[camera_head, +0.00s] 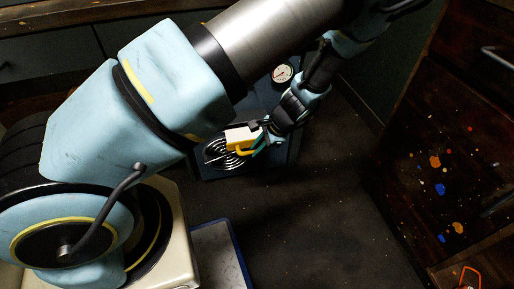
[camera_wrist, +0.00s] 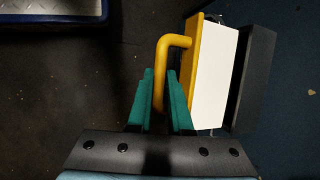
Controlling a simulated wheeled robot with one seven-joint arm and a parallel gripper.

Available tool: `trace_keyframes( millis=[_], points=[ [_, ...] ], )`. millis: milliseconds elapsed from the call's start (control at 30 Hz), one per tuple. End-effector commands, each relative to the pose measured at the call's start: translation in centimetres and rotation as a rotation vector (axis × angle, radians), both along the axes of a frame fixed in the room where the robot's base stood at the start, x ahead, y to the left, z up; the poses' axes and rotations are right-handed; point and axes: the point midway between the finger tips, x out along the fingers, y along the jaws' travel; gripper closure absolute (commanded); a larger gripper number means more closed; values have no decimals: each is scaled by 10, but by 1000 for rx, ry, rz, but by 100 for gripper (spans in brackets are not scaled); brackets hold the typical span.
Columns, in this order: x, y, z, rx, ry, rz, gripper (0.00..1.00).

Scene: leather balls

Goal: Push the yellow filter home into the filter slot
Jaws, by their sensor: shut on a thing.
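The yellow filter has a yellow front plate (camera_wrist: 193,70), a white block (camera_wrist: 213,75) behind it and a bent yellow handle (camera_wrist: 174,41). In the wrist view, the block's right side meets a dark housing (camera_wrist: 254,78), which looks like the filter slot. A broad band of white shows between plate and housing. How deep the block sits is hidden. My gripper (camera_wrist: 160,92) has green fingers shut on the handle. In the head view, the filter (camera_head: 239,137) is by a round black grille (camera_head: 216,153), with my gripper (camera_head: 260,144) at its right.
A round gauge (camera_head: 283,73) is on the dark blue unit behind the filter. A blue-edged tray (camera_head: 220,258) lies on the floor near my base; its corner shows in the wrist view (camera_wrist: 55,10). A paint-spotted wooden cabinet (camera_head: 450,150) stands right. The floor between is clear.

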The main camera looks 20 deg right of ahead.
Motion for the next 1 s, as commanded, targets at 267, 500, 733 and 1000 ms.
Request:
trace_keyframes(
  millis=[267, 500, 733, 1000],
  points=[
    [1, 0, 1, -3, -16, 2, 100],
    [3, 0, 1, -3, -15, 2, 100],
    [7, -1, 1, -3, -14, 1, 100],
    [11, -1, 1, -3, -15, 2, 100]
  ],
)
